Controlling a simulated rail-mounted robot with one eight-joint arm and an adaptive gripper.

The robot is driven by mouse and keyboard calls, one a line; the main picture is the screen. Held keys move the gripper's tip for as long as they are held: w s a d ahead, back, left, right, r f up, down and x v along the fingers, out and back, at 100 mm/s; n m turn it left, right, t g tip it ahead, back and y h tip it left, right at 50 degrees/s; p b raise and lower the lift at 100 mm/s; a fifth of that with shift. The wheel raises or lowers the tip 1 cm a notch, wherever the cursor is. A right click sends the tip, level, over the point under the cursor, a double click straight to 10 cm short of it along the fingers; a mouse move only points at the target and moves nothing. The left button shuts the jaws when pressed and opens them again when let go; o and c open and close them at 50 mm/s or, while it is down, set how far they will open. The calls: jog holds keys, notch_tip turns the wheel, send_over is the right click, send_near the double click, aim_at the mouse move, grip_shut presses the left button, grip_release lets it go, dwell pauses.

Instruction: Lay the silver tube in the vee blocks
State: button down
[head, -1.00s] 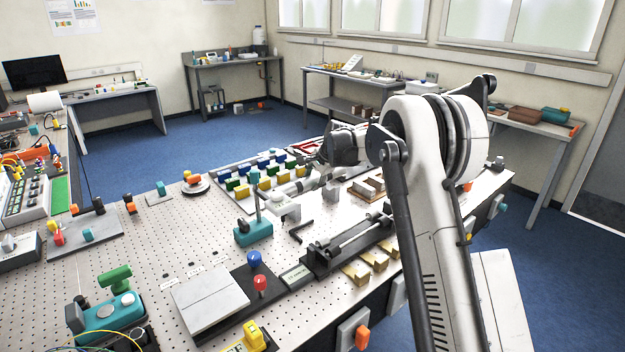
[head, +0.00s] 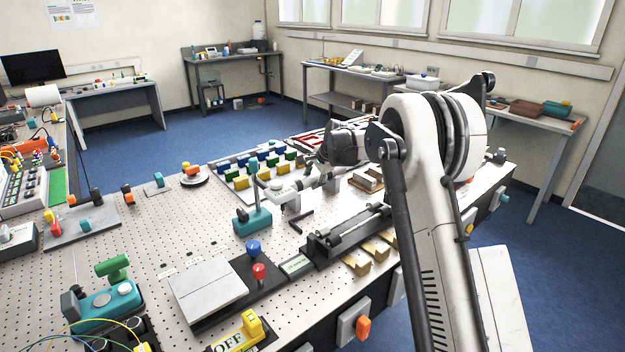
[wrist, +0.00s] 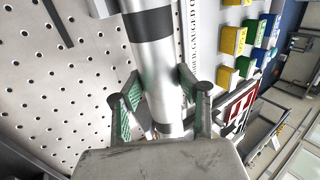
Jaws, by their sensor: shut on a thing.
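The silver tube (wrist: 155,55), with dark bands, runs lengthwise through the wrist view. My gripper (wrist: 160,90) is shut on it, with a green-padded finger on each side. In the head view my gripper (head: 320,168) is over the right half of the perforated table, and the pale tube (head: 283,190) slants from it toward the left. A pale block (head: 293,201) under the tube looks like one of the vee blocks; a second is hard to make out near my gripper. I cannot tell whether tube and block touch.
A teal block (head: 252,222) with an upright post stands close to the tube's left end. Coloured blocks (head: 240,183) sit in rows behind.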

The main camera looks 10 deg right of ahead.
jog(key=shift+f, duration=0.3)
jog(key=c, duration=1.1)
grip_release()
jog(key=v, duration=1.2)
